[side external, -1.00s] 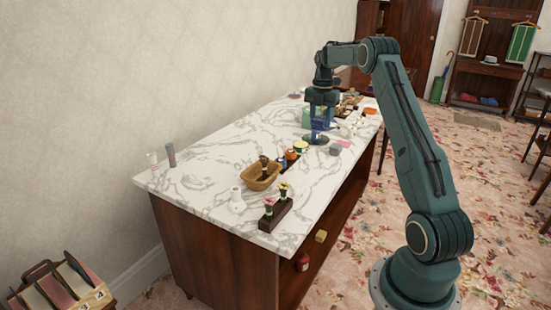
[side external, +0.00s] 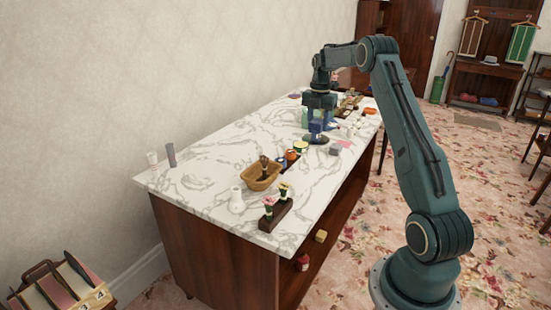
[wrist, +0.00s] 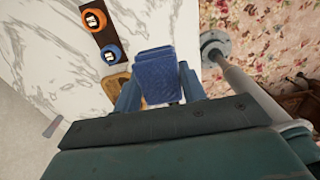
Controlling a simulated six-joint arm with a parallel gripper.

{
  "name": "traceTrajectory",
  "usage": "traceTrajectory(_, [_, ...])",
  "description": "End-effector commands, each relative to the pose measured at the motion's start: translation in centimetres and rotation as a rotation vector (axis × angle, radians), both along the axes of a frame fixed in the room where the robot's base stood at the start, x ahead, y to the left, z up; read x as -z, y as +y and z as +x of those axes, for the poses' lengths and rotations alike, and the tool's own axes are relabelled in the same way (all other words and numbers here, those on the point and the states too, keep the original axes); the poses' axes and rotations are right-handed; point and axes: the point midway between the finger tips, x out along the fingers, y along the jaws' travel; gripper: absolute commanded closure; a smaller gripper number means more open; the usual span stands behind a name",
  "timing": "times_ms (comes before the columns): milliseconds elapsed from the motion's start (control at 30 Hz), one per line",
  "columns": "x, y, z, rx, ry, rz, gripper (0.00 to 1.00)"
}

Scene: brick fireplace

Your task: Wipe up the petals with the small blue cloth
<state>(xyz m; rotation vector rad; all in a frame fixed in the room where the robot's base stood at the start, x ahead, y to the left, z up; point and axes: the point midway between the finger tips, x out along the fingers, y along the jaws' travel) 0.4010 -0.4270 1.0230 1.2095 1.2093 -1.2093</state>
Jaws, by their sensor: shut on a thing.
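The small blue cloth (wrist: 155,75) is between the fingers of my gripper (wrist: 158,92) in the wrist view, and the gripper is shut on it. In the side view my gripper (side external: 317,128) is over the far half of the marble counter, with blue showing at its fingers. I cannot tell whether the cloth touches the counter. I cannot make out any petals for certain; a flat pink patch (side external: 342,144) lies to the right of the gripper.
A dark rack with round-lidded jars (side external: 291,156), a wicker basket (side external: 261,178), a white vase (side external: 236,200) and a flower stand (side external: 275,212) are on the near half of the marble counter (side external: 205,185). More small items crowd its far end. The near left surface is mostly clear.

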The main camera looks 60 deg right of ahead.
Motion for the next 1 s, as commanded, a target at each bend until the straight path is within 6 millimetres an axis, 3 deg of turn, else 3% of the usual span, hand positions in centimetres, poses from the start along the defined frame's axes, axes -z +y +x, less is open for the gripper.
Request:
traceTrajectory(367, [5.3,5.7,1.4,-0.005,0.004,0.003,0.77])
traceTrajectory(700, [9.7,11.5,1.2,-0.003,0.002,0.001,0.77])
traceTrajectory(1000, [10.9,13.1,0.9,0.0,-0.001,-0.001,0.77])
